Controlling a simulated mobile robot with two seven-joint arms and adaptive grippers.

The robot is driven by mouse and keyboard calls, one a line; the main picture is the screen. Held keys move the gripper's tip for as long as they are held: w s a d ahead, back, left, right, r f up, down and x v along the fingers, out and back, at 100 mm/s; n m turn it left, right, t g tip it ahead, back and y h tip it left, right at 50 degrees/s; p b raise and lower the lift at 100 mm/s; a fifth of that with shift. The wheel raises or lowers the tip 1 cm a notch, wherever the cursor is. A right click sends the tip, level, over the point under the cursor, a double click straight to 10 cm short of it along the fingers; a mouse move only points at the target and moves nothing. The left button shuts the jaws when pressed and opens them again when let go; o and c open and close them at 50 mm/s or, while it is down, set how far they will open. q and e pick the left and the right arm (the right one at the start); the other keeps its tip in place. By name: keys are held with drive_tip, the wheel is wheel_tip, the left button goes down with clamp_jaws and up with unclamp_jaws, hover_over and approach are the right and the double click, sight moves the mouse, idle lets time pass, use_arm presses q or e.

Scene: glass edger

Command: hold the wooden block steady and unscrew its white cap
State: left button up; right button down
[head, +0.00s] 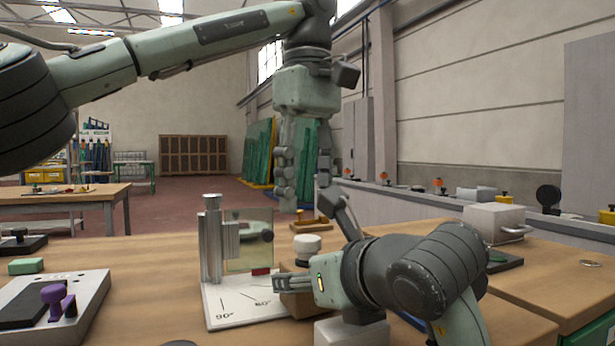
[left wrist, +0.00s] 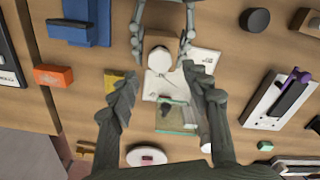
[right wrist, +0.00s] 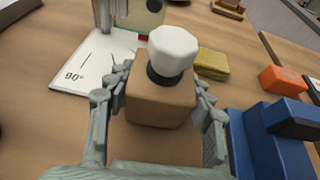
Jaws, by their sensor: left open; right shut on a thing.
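The wooden block (head: 297,304) stands upright on the bench, with the white cap (head: 307,243) on top above a dark neck (right wrist: 166,76). The right wrist view shows the block (right wrist: 158,104) and cap (right wrist: 173,49) clearly. My right gripper (right wrist: 160,92) is shut on the block's sides, below the neck. My left gripper (head: 304,196) points down, open and empty, above the bench and apart from the cap. In the left wrist view its spread fingers (left wrist: 160,92) are empty, and the cap (left wrist: 160,60) appears just beyond them.
A metal stand (head: 212,240) with a glass pane (head: 248,240) rises from a white angle board (head: 226,312) beside the block. A yellow block (right wrist: 211,63), an orange box (right wrist: 283,80) and a blue fixture (right wrist: 262,138) lie nearby. A purple-handled tool (head: 53,297) sits left.

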sight(307, 237)
use_arm(q)
drive_tip(key=shift+f, duration=3.15)
clamp_jaws()
drive_tip(key=n, duration=1.3)
drive_tip(key=shift+n, duration=0.4)
drive_tip(key=n, duration=0.7)
drive_tip(key=shift+n, duration=0.3)
drive_tip(key=n, duration=0.5)
drive_tip(key=shift+r, duration=0.25)
